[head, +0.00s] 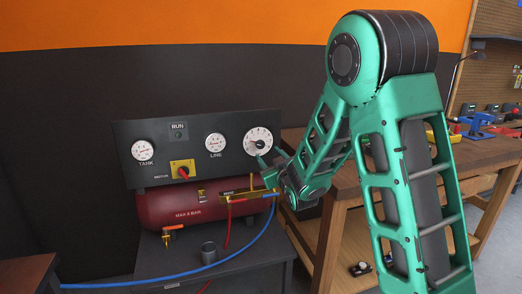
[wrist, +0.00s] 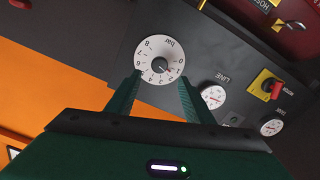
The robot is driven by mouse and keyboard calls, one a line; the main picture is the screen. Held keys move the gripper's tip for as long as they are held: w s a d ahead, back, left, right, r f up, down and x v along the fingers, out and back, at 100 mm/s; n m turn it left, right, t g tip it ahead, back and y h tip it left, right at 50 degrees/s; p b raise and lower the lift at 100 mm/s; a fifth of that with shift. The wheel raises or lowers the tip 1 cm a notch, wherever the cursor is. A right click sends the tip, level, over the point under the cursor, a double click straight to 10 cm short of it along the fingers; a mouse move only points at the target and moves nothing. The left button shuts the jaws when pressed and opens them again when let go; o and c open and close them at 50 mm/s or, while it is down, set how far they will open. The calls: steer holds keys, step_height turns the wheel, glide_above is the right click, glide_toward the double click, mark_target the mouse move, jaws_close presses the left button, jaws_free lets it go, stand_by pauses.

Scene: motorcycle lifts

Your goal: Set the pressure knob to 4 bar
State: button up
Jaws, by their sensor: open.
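The pressure knob is a small dark knob (wrist: 162,67) at the centre of a white round dial marked in bar (wrist: 154,54). In the wrist view its pointer is toward the lower right, around the low numbers near 1; the exact reading is too small to tell. The dial also shows in the head view (head: 258,141), at the right end of the black panel. My gripper (wrist: 160,78) is open, with its two green fingers apart, one toward each side of the dial's lower half. Nothing is between the fingers except the view of the dial. I cannot tell whether they touch it.
The black panel (head: 128,167) also carries the TANK gauge (head: 143,150), the LINE gauge (head: 215,143) and a red switch on a yellow plate (head: 182,170). Below are a red tank (head: 165,205), a brass manifold and hoses. A wooden bench (head: 400,180) stands right.

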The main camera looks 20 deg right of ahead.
mark_target(261, 146)
steer(key=w, duration=0.9)
steer(key=shift+w, duration=0.1)
steer(key=c, duration=1.1)
